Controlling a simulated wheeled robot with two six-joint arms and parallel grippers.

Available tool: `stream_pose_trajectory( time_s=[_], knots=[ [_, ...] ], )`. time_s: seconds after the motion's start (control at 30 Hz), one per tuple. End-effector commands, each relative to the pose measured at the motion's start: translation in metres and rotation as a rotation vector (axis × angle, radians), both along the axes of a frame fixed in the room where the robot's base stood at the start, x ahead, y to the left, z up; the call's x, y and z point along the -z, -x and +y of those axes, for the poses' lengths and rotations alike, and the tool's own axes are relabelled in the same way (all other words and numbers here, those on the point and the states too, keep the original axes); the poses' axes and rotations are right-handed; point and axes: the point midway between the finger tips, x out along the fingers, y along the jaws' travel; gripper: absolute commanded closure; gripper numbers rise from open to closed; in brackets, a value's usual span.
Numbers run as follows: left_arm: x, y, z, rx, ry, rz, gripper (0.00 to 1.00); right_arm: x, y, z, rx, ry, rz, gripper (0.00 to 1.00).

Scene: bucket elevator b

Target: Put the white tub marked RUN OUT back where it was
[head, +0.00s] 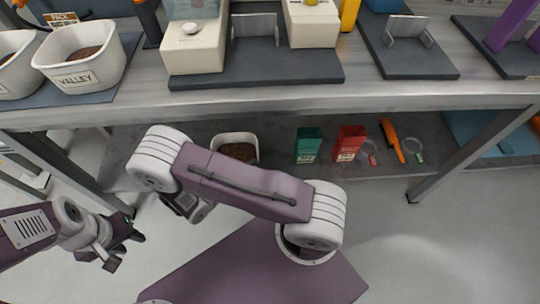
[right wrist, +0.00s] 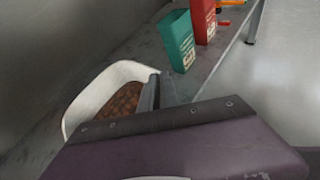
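A white tub (head: 223,138) with brown contents stands on the lower shelf, partly hidden behind my right arm; its label does not show. The same tub (right wrist: 82,101) is in the right wrist view. My right gripper (right wrist: 154,92) has a dark finger at the tub's right rim; the other finger is hidden, so I cannot tell whether it grips the wall. Another white tub marked VALLEY (head: 95,72) stands on the bench top, with a further tub (head: 15,75) cut off at the left edge. My left gripper (head: 124,249) is open and empty, low at the left.
A green box (head: 308,147) and a red box (head: 347,145) stand right of the tub on the lower shelf (head: 280,168). An orange-handled tool (head: 392,138) and hand lenses lie further right. The bench edge (head: 300,98) overhangs the shelf. Devices on dark mats fill the bench top.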

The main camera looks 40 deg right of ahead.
Motion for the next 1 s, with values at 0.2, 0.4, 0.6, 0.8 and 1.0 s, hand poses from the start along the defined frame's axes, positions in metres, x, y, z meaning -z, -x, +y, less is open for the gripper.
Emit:
stream_pose_trajectory(
  time_s=[0.2,0.4,0.6,0.8,1.0],
  knots=[
    [0.008,0.000,0.000,0.000,0.000,0.000,0.64,0.009,-0.006,-0.007,0.006,0.001,-0.002,1.00],
    [0.037,0.000,0.000,0.000,0.000,0.000,0.64,0.045,-0.044,-0.043,0.010,0.001,-0.004,1.00],
    [0.057,0.000,0.000,0.000,0.000,0.000,0.64,0.068,-0.077,-0.072,0.005,0.000,-0.005,1.00],
    [0.058,0.000,0.000,0.000,0.000,0.000,0.64,0.070,-0.086,-0.080,0.001,0.001,-0.004,1.00],
    [0.075,0.000,0.000,0.000,0.000,0.000,0.64,0.094,-0.085,-0.080,0.001,0.002,-0.001,1.00]
  ],
)
